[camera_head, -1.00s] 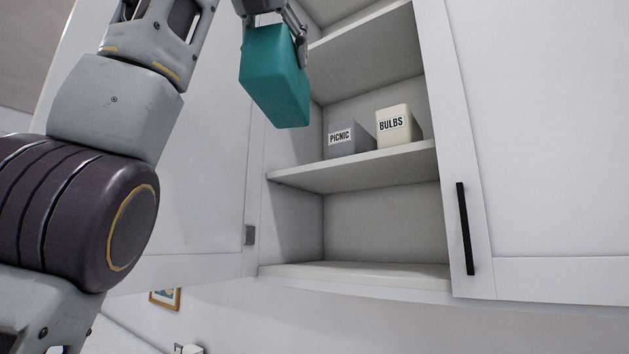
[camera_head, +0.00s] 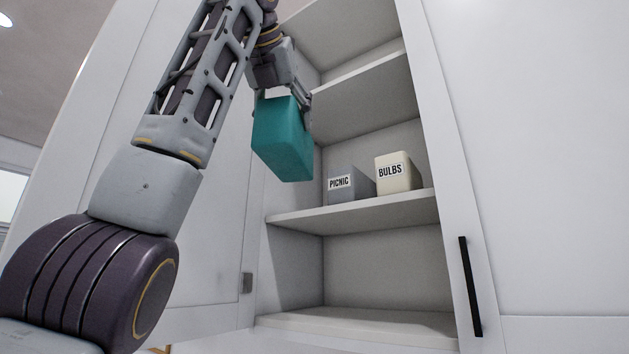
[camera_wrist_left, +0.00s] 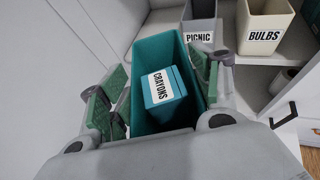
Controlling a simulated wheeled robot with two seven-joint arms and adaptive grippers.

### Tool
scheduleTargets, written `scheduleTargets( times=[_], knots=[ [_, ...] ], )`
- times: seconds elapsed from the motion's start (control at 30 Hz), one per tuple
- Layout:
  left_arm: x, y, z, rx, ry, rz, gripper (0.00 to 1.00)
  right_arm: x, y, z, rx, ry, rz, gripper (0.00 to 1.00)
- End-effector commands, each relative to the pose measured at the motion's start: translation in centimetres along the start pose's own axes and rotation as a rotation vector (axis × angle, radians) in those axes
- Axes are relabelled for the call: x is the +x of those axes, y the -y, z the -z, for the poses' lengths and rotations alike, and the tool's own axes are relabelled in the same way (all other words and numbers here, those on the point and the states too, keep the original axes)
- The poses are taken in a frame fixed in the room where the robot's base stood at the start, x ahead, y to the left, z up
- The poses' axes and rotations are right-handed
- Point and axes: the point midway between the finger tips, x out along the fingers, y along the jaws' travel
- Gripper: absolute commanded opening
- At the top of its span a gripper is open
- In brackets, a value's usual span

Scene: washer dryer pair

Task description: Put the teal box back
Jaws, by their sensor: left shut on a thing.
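The teal box (camera_head: 283,140) hangs in the air before the open cabinet, left of the grey PICNIC bin (camera_head: 352,187) and above the middle shelf's level. My left gripper (camera_head: 292,95) is shut on it near its top. In the left wrist view the teal box (camera_wrist_left: 148,52) is an open-topped bin between the green finger pads. A smaller, lighter teal box labelled CRAYONS (camera_wrist_left: 170,103) shows inside it. The cream BULBS bin (camera_head: 396,174) stands right of PICNIC on the middle shelf (camera_head: 330,216). My right gripper is not in view.
The cabinet's left door stands open behind my left arm, with a hinge (camera_head: 246,283). The right door (camera_head: 530,170) has a black handle (camera_head: 470,287). The middle shelf has bare room left of PICNIC.

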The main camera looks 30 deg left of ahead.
Motion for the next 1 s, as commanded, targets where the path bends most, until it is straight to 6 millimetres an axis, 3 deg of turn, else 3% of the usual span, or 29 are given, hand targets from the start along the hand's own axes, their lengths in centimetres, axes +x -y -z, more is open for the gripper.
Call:
scheduleTargets(
  times=[0.63, 1.0],
  knots=[
    [5.0, 0.0, -2.3, 0.0, 0.0, 0.0, 0.17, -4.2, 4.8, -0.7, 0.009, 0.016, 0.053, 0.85],
    [8.8, -0.1, -3.8, -0.001, -0.001, -0.001, 0.17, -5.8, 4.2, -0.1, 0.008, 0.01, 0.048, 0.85]
  ],
)
